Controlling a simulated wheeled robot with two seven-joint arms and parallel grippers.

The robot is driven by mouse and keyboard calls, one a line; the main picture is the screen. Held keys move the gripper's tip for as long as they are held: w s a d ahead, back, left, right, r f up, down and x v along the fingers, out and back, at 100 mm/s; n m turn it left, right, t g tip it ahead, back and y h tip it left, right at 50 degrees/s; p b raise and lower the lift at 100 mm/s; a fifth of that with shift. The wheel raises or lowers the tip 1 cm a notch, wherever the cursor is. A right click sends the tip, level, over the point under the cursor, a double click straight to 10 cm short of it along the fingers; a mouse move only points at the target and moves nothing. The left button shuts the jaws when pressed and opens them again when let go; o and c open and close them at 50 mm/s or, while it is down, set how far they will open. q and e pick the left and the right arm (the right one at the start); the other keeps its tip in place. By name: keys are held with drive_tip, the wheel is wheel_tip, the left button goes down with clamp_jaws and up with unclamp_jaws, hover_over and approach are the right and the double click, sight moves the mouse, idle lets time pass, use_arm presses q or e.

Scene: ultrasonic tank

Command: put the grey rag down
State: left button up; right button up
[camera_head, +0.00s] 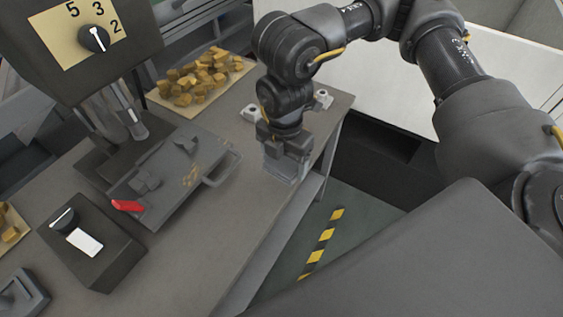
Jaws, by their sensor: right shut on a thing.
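My right gripper (285,148) points down at the right edge of the grey worktable (215,235). It is shut on the grey rag (284,171), which shows as a pale grey patch beneath and around the fingers. The rag is at or just above the tabletop; I cannot tell whether it touches. The fingertips are mostly hidden by the gripper body and the rag. My left gripper is not in view.
A flat grey tray (206,150) with a handle and a red part (127,206) lies left of the gripper. A tray of brass pieces (200,80) is behind. A dial box (90,245) stands front left. Bare tabletop lies between them and the right edge.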

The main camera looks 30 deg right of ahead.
drive_tip(key=shift+a+f+n, duration=0.1)
drive_tip(key=shift+n, duration=0.3)
drive_tip(key=shift+w+f, duration=0.1)
drive_tip(key=shift+w, duration=0.1)
drive_tip(key=w+d+f, duration=0.2)
drive_tip(key=w+f, duration=0.1)
drive_tip(key=w, duration=0.1)
drive_tip(key=w+d+f+p, duration=0.1)
drive_tip(key=w+d+f, duration=0.1)
drive_tip(key=w+f, duration=0.1)
drive_tip(key=w+d+f, duration=0.2)
drive_tip(key=w+f, duration=0.1)
drive_tip(key=w, duration=0.1)
drive_tip(key=shift+w, duration=0.4)
drive_tip(key=shift+w+f+p, duration=0.2)
drive_tip(key=shift+f+p, duration=0.15)
drive_tip(key=shift+f, duration=1.6)
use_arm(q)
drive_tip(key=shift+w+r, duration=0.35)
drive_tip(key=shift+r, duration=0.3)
